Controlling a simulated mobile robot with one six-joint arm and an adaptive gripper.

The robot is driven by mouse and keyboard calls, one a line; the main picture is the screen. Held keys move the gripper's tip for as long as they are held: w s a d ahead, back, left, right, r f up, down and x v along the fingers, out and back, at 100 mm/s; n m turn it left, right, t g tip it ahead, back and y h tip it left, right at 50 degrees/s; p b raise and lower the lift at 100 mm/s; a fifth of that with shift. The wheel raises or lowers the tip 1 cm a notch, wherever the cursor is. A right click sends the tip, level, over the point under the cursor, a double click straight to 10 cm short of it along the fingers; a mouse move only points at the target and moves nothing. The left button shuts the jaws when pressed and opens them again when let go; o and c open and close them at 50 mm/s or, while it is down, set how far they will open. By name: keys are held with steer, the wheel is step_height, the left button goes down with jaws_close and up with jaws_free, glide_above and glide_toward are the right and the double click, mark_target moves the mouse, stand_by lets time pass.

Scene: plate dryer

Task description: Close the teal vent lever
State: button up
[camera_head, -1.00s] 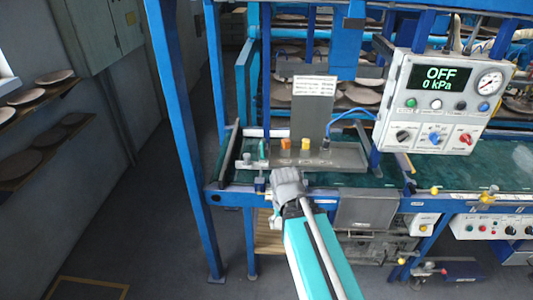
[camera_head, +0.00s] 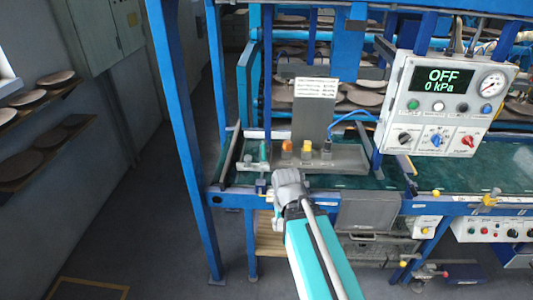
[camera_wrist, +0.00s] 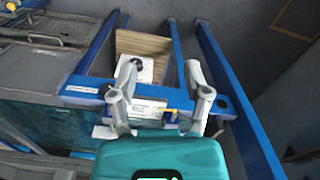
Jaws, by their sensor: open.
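The teal vent lever (camera_head: 264,152) stands upright at the left of a row of coloured levers on the grey panel of the bench. My gripper (camera_head: 289,184) is in front of the bench's front edge, nearer the camera and slightly right of the lever. It is apart from the lever. In the wrist view my gripper (camera_wrist: 160,78) is open, with two grey fingers spread and nothing between them. The teal lever cannot be made out in the wrist view.
An orange lever (camera_head: 287,148), a yellow lever (camera_head: 306,148) and a dark lever (camera_head: 326,148) stand right of the teal one. A blue upright post (camera_head: 180,130) is at the left. A control box (camera_head: 440,105) reads OFF, 0 kPa. The floor at left is clear.

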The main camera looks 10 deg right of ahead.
steer(key=shift+w+a+f+y, duration=0.15)
steer(key=shift+w+f+y, duration=0.1)
steer(key=shift+w+y, duration=0.25)
steer(key=c, duration=0.4)
steer(key=w+y+b, duration=0.1)
steer(key=w, duration=0.1)
steer(key=w+m+y+b, duration=0.1)
steer(key=w, duration=0.1)
steer(key=w+a+y, duration=0.1)
steer(key=y, duration=0.1)
steer(key=shift+w+f+t+b, duration=0.3)
steer(key=shift+w+b, duration=0.1)
jaws_close()
steer(key=w+d+r+m+t+y+b, duration=0.1)
steer(key=w+d+r+t+y+b, duration=0.1)
steer(key=w+d+r+y, duration=0.1)
steer(key=w+d+r+m+t+y+b, duration=0.1)
steer(key=w+d+r+t+y+b, duration=0.1)
steer(key=w, duration=0.5)
steer(key=w+d+r+m+t+y+b, duration=0.2)
steer(key=w+d+r+t+y, duration=0.1)
steer(key=w+d+r+y, duration=0.2)
steer(key=shift+w+d+y, duration=0.2)
steer(key=shift+d+y, duration=0.2)
steer(key=shift+d, duration=0.5)
steer(key=shift+w+d+r, duration=0.1)
steer(key=shift+d+r, duration=0.25)
steer(key=shift+r, duration=0.1)
